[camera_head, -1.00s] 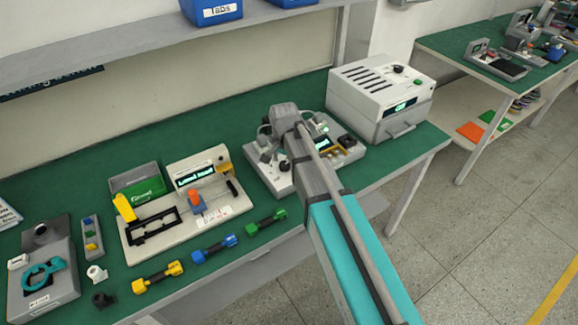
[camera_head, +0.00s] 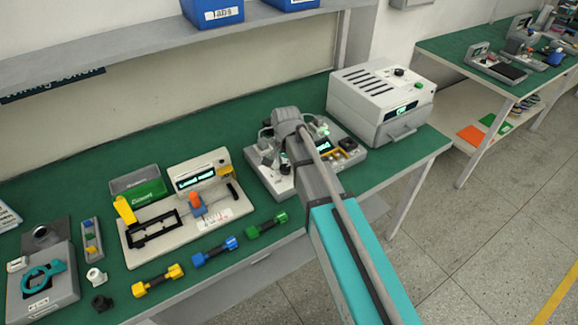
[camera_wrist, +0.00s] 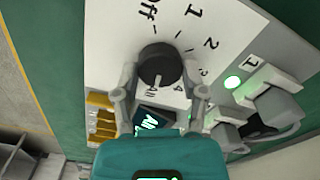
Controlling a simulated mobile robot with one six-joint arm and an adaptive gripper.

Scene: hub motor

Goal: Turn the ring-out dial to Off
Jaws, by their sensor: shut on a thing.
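The ring-out dial (camera_wrist: 160,62) is a round black knob on a white panel in the wrist view. Its white mark points down at the label All. The labels Off, 1, 2, 3, 4 and All run around it, with Off at the top. A small dark display (camera_wrist: 152,122) below it reads All. My gripper (camera_wrist: 159,69) is shut on the dial, one finger on each side. In the head view the tester (camera_head: 347,165) stands on the green bench; my arm hides the dial there.
A lit green lamp (camera_wrist: 232,82) and grey connectors (camera_wrist: 268,92) with cables sit right of the dial. Yellow pieces (camera_wrist: 100,115) lie to the left. A grey oven-like box (camera_head: 375,100) stands behind the tester. A fixture (camera_head: 185,215) and several coloured handles are on the left.

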